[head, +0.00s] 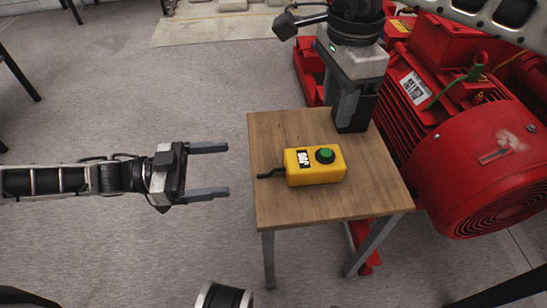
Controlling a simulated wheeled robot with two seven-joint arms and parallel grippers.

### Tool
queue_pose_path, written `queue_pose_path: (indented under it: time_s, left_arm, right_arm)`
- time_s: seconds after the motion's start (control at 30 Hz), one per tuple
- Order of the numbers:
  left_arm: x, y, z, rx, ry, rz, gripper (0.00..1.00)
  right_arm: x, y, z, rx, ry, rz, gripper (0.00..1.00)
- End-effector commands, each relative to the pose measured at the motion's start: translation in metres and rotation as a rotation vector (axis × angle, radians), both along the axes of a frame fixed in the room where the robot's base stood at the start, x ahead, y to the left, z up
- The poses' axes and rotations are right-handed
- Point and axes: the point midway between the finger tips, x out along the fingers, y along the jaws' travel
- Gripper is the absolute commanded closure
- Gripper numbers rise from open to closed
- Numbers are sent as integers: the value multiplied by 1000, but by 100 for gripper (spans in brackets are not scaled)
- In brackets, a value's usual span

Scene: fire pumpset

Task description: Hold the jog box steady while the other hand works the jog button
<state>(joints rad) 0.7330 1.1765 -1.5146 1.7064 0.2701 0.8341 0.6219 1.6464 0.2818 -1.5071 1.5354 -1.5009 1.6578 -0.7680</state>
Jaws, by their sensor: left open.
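The yellow jog box (314,174) lies on the small wooden table (285,211). Its green jog button (325,155) is on the top face, beside a black-and-white label. A short black cable (270,174) sticks out of its left end. My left gripper (227,169) is left of the table, open and empty, with its two fingers pointing right toward the box and apart from it. My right gripper (350,127) points down over the table's back right part, behind and right of the box. Its fingers overlap in this view, so the gap is hidden.
A large red pump motor (480,165) stands close along the table's right side, with red framework behind. The table has slim grey metal legs (268,260). Bare wood lies in front of the box, and open grey floor lies left of the table.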

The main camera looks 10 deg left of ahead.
Motion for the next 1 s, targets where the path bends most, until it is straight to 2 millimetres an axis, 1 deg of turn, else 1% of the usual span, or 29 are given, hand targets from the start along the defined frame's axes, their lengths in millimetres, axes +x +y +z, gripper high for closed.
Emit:
queue_pose_path:
  time_s: [0.17, 0.5, 0.7, 0.9, 1.0]
  left_arm:
    - [7, -24, 1, -3, -1, -4, 16]
    - [28, -89, 1, -3, -2, -3, 16]
    - [39, -123, 1, -2, -1, -3, 16]
    - [46, -143, 0, -1, -1, -1, 16]
    - [47, -147, 0, 0, -1, 0, 16]
  right_arm:
    - [0, 0, 0, 0, 0, 0, 64]
    - [0, 0, 0, 0, 0, 0, 64]
    - [0, 0, 0, 0, 0, 0, 64]
    - [0, 0, 0, 0, 0, 0, 64]
    - [0, 0, 0, 0, 0, 0, 64]
